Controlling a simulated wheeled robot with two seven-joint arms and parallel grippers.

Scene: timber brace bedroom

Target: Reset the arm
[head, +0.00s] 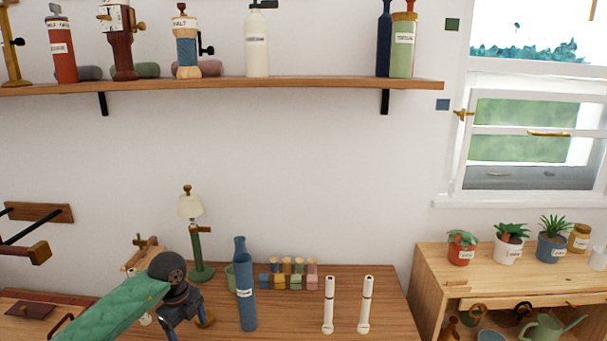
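A green arm link (110,305) comes in from the lower left of the head view. It meets a dark round joint (167,267). Below the joint is a dark grey end part, which I take for my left gripper (183,312). It is over the left part of the wooden table (385,300), left of a blue bottle (245,295). Its fingers are not clear, so I cannot tell whether it is open or shut. I see nothing held in it. My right arm and gripper are not in view.
Two white upright sticks (328,305) (366,305), small coloured cups (287,273) and a lamp (196,235) stand on the table. A wall shelf (230,87) with bottles is above. Potted plants (509,246) stand on a right-hand cabinet (440,262). The table's right end is clear.

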